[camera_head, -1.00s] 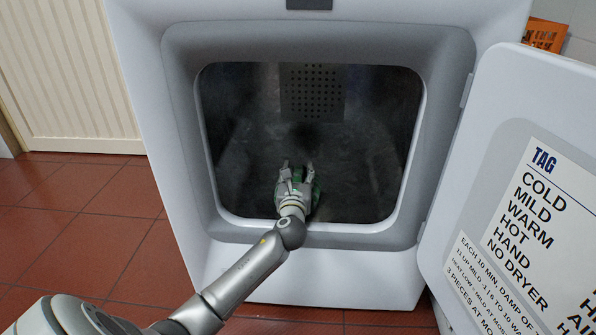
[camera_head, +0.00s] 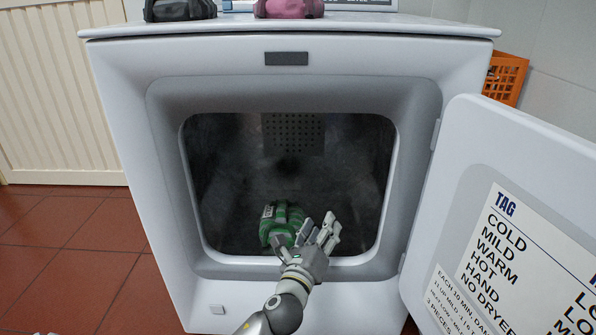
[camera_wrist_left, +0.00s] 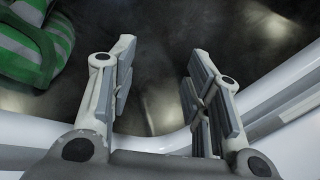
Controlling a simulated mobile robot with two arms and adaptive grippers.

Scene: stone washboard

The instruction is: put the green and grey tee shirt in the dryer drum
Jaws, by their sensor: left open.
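The green and grey tee shirt (camera_head: 280,222) lies bunched up on the floor of the dryer drum (camera_head: 225,190), near the front. It also shows at the upper left of the left wrist view (camera_wrist_left: 40,45), apart from the fingers. My left gripper (camera_head: 322,232) is open and empty at the drum's opening, just right of the shirt. In the left wrist view its fingers (camera_wrist_left: 160,90) are spread with bare dark drum floor between them.
The dryer door (camera_head: 500,220) stands open at the right, with a printed label on it. A dark bundle (camera_head: 180,10) and a pink bundle (camera_head: 288,8) sit on top of the dryer. An orange basket (camera_head: 505,78) is behind at the right. Tiled floor is clear at the left.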

